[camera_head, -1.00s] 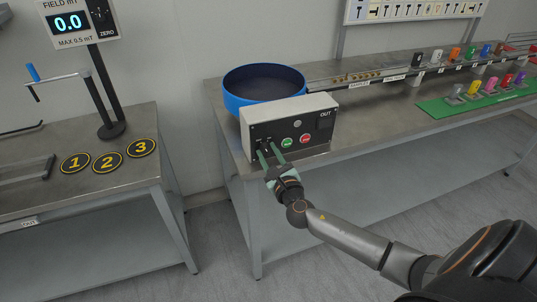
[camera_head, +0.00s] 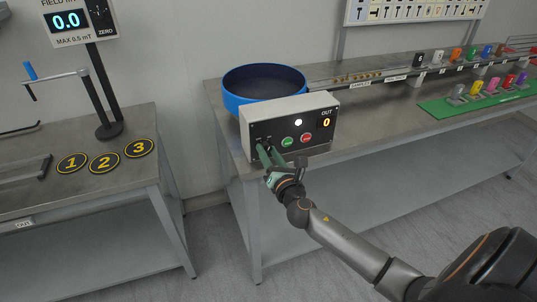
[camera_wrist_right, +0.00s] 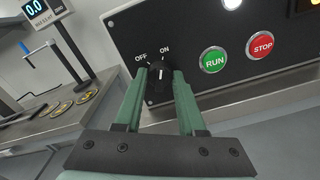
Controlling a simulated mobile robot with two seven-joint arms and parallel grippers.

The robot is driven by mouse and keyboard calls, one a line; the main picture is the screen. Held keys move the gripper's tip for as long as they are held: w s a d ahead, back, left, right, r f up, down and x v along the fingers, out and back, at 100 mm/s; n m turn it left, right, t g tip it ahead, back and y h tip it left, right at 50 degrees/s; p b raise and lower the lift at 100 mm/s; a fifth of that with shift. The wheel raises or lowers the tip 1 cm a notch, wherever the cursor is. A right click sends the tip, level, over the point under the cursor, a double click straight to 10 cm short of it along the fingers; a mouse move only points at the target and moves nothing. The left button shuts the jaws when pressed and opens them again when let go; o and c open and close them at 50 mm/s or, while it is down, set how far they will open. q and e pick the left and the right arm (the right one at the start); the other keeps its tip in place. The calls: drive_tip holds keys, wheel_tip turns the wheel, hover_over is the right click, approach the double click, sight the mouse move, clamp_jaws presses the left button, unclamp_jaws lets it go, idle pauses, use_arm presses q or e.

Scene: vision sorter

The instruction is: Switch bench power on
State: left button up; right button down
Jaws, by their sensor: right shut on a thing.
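The control box (camera_head: 318,104) stands at the front edge of the right bench, with a dark front panel. Its rotary power knob (camera_wrist_right: 160,82) sits below the OFF and ON labels, and its white mark points up, toward ON. My right gripper (camera_head: 265,153) is shut on the knob, one green finger on each side; it also shows in the right wrist view (camera_wrist_right: 162,88). A white lamp (camera_head: 298,122) on the panel is lit. The OUT display (camera_head: 326,122) is lit and reads 0. My left gripper is not in view.
A green RUN button (camera_wrist_right: 214,60) and a red STOP button (camera_wrist_right: 261,45) are right of the knob. A blue round bowl (camera_head: 264,82) stands behind the box. A left bench holds numbered discs (camera_head: 104,161) and a field meter (camera_head: 68,20) reading 0.0.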

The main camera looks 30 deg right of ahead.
drive_tip(key=shift+m, duration=0.5)
drive_tip(key=c, duration=0.5)
unclamp_jaws()
drive_tip(key=shift+s, duration=0.1)
drive_tip(key=b+v, duration=0.1)
drive_tip(key=v, duration=1.1)
drive_tip(key=shift+s, duration=0.25)
drive_tip(key=shift+f, duration=0.1)
